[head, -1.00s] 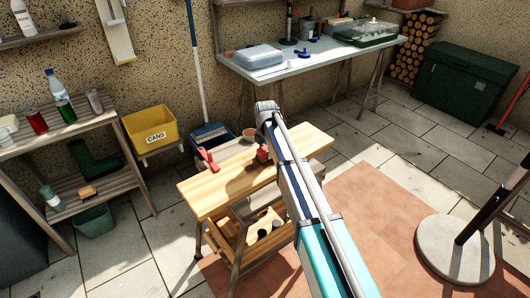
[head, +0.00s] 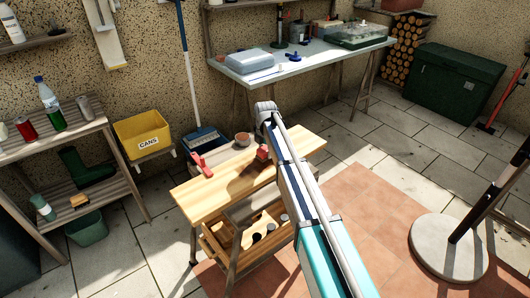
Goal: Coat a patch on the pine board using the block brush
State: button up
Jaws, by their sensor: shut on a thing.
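The pine board (head: 207,196) is a long, light yellow board lying on a workbench (head: 238,245) in the middle of the head view. A red clamp (head: 201,166) sits on its far edge, and another red clamp (head: 262,153) shows beside my arm. My arm rises from the bottom of the view, and its white and teal links cross in front of the board's right part. My gripper is hidden behind or below the arm. I cannot make out the block brush. A dark shadow falls across the board left of the arm.
A small brown bowl (head: 242,139) stands behind the board. A yellow CANS bin (head: 144,133) and a shelf rack (head: 92,172) stand left. A grey table (head: 320,60) stands behind. A round pale base (head: 447,250) with a dark post is at right. Paving is clear between.

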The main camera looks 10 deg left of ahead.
jog(key=shift+w, duration=0.1)
jog(key=shift+w+d, duration=1.2)
jog(key=shift+w, duration=0.05)
jog(key=shift+w+a, duration=0.6)
jog(key=shift+a, duration=0.05)
jog(key=shift+s+a, duration=0.1)
jog(key=shift+s, duration=0.05)
jog(key=shift+s+a, duration=1.1)
jog(key=shift+s, duration=0.25)
jog(key=shift+a, duration=0.1)
